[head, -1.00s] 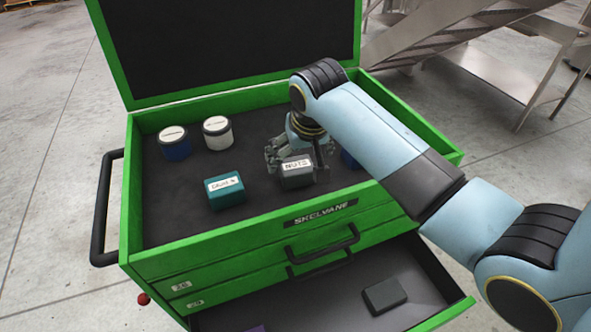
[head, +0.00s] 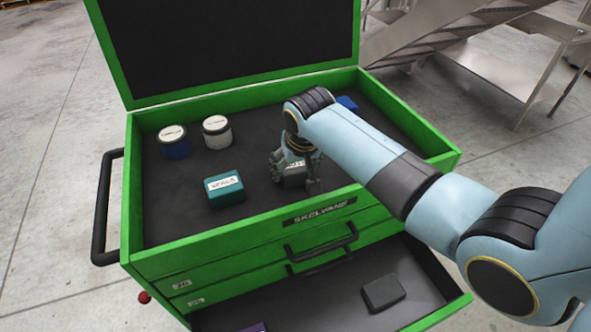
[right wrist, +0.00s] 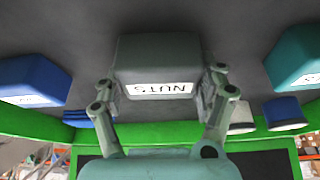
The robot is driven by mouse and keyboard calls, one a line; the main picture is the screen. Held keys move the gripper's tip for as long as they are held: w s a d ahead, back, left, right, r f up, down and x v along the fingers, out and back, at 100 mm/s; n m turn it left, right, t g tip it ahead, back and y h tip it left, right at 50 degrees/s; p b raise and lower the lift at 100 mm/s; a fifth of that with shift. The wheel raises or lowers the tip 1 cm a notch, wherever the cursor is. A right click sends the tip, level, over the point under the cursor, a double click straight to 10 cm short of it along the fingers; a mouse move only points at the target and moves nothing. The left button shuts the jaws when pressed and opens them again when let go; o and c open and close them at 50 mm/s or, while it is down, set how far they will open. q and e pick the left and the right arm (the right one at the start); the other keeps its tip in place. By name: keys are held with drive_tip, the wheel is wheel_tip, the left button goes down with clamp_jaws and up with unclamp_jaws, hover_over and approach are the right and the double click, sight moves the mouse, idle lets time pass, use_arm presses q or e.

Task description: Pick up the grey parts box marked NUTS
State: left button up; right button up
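The grey parts box marked NUTS (right wrist: 160,62) rests on the dark top tray of the green tool chest. In the right wrist view its label appears upside down. In the head view the box (head: 294,180) is partly hidden by my right gripper (head: 296,175). The right gripper (right wrist: 162,92) is around the box, one finger on each side, very close to its sides. The fingers look spread; whether the pads touch the box is hard to see. My left gripper is not in view.
A teal box (head: 224,188), a blue can (head: 174,147) and a white can (head: 217,134) stand left in the tray (head: 185,205). A blue item (head: 347,103) lies behind my arm. The open lower drawer holds a dark box (head: 384,293). Green walls (head: 240,237) rim the tray.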

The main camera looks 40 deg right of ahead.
drive_tip(key=c, duration=0.4)
drive_tip(key=shift+c, duration=0.6)
drive_tip(key=shift+r, duration=0.15)
